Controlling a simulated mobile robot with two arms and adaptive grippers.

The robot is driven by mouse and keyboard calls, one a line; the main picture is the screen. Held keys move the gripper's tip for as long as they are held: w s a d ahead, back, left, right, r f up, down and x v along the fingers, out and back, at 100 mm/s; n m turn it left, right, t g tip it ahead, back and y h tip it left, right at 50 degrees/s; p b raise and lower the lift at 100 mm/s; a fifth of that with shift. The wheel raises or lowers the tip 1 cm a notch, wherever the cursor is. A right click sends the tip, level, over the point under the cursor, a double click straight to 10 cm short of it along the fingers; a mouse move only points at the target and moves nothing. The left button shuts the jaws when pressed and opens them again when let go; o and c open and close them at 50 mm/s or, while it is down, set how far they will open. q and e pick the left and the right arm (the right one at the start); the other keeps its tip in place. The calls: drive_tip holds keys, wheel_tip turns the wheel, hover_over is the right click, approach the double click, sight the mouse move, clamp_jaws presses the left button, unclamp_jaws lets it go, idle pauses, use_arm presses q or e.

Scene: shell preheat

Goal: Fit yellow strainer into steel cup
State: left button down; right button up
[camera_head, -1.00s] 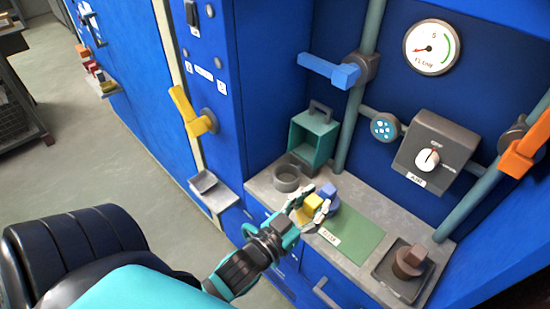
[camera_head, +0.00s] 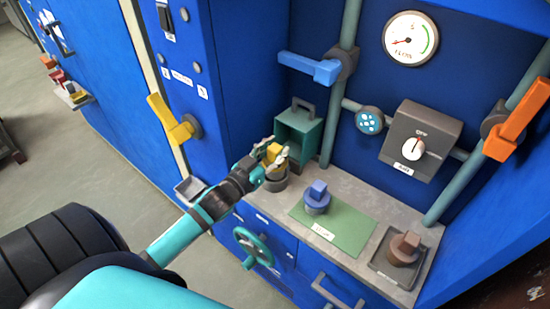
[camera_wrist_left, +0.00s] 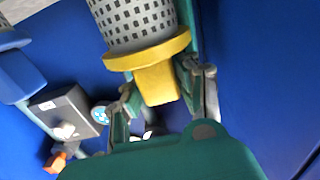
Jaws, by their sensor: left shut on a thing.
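The yellow strainer (camera_head: 273,153) is in my left gripper (camera_head: 274,156), which is shut on its yellow block-shaped grip. In the left wrist view the strainer's yellow rim (camera_wrist_left: 150,49) and grey perforated basket (camera_wrist_left: 135,18) show, with the basket's far end cut off by the frame. The steel cup (camera_head: 275,184) stands on the counter directly below the gripper in the head view. The fingers and strainer overlap its top, so I cannot tell whether the basket is inside. My right gripper is not in view.
A blue strainer (camera_head: 317,201) stands on the green mat (camera_head: 347,228). A teal open box (camera_head: 297,135) stands close behind the cup. A brown piece (camera_head: 404,250) sits in a dark tray (camera_head: 380,262) at right. Pipes and a grey switch box (camera_head: 418,145) line the back.

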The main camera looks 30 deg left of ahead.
use_arm(q)
drive_tip(key=shift+w+a, duration=0.1)
wheel_tip(320, 180, down, 3)
drive_tip(key=shift+f, duration=0.2)
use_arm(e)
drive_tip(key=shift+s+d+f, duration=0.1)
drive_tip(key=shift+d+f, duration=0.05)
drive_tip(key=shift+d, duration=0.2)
use_arm(q)
drive_tip(key=shift+f, duration=0.15)
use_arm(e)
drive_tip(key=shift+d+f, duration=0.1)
use_arm(q)
drive_tip(key=shift+f+b, duration=0.25)
drive_tip(key=shift+b, duration=0.1)
drive_tip(key=c, duration=1)
unclamp_jaws()
drive_tip(key=shift+o, duration=0.2)
